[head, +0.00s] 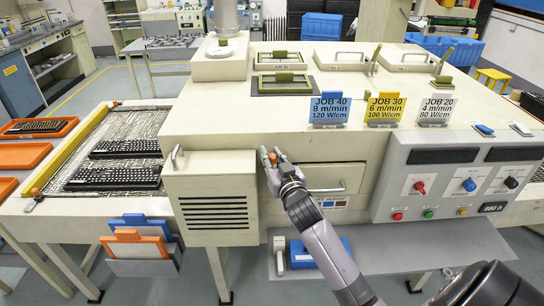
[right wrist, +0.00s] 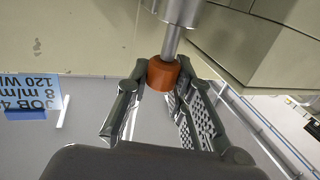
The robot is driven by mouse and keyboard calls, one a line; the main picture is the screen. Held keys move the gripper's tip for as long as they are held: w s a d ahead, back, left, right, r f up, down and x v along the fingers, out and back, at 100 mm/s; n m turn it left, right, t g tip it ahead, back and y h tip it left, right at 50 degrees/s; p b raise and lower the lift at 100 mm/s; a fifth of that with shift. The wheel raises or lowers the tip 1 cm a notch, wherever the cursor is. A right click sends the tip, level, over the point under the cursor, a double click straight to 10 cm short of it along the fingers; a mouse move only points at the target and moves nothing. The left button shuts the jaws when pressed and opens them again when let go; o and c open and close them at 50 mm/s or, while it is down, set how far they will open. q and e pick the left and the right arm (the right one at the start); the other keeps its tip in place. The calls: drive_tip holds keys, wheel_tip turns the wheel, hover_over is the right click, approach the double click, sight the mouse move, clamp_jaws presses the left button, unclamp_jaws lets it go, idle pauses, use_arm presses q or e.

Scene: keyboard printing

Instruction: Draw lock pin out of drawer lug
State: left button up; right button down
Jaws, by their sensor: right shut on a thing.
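The lock pin's orange knob (right wrist: 162,74) sits between the fingertips of my right gripper (right wrist: 158,85) in the right wrist view. Its grey metal shaft (right wrist: 172,42) runs up from the knob into a wider metal cylinder (right wrist: 182,10), which looks like the lug. How deep the shaft sits is hidden. In the head view my right gripper (head: 273,157) is shut on the knob at the left edge of the drawer front (head: 312,178). The drawer has a bar handle (head: 327,189) and looks closed. My left gripper is not in view.
A louvred cabinet door (head: 211,185) with a handle lies left of the gripper. A control panel (head: 455,185) stands to the right. Blue, yellow and grey job cards (head: 330,110) stand above the drawer. A lower shelf holds a blue item (head: 300,255).

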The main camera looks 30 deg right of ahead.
sight(272, 155)
drive_tip(key=shift+r+p, duration=1.5)
drive_tip(key=shift+r, duration=0.25)
wheel_tip(272, 155, up, 4)
drive_tip(key=p, duration=0.4)
drive_tip(key=shift+f, duration=0.1)
